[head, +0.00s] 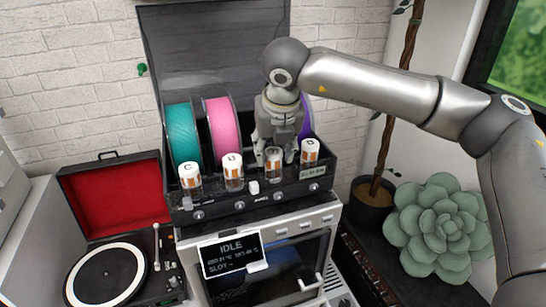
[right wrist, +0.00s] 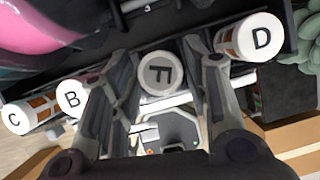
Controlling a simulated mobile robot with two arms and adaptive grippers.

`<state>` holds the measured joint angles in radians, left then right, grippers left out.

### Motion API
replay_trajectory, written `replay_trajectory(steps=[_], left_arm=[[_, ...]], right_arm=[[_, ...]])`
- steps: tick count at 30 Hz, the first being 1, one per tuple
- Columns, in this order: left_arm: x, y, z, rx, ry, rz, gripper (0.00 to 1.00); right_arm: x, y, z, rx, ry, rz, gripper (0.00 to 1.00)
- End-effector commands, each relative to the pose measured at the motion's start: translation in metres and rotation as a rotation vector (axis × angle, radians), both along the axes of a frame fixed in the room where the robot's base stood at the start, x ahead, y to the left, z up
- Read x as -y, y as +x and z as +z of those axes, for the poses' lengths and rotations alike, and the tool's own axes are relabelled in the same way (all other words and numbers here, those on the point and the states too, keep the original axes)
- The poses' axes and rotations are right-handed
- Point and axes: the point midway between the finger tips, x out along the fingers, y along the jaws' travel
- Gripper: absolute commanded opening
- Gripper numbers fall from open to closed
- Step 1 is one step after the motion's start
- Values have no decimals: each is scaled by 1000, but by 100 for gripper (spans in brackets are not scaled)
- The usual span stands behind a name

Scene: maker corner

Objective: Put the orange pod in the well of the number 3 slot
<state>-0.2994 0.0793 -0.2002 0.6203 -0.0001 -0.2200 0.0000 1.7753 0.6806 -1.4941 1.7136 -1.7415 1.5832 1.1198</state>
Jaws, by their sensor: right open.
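Several white-capped pods with orange-brown windows stand in a row on the front of the black spool box (head: 180,214). My right gripper (head: 273,144) points down at the F pod. The pod's lower part is hidden there. My left gripper is out of view.
Teal (head: 182,135) and pink (head: 222,127) spools stand behind the pods, with a purple one (head: 305,117) partly hidden by my gripper. A display (head: 231,254) below reads IDLE. A record player (head: 108,274) is at left, a succulent (head: 437,225) at right.

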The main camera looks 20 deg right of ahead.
Motion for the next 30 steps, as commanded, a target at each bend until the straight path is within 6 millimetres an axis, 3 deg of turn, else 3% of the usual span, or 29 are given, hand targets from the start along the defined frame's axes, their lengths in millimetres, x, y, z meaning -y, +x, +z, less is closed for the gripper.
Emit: replay_trajectory(steps=[6,12,18,30], left_arm=[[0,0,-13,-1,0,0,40],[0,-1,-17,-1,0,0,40],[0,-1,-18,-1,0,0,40],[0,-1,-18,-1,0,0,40]], right_arm=[[-3,-19,44,4,1,2,43],[-3,-30,74,3,0,0,43],[-4,-35,83,-1,-1,1,43],[-4,-35,84,0,0,1,43]])
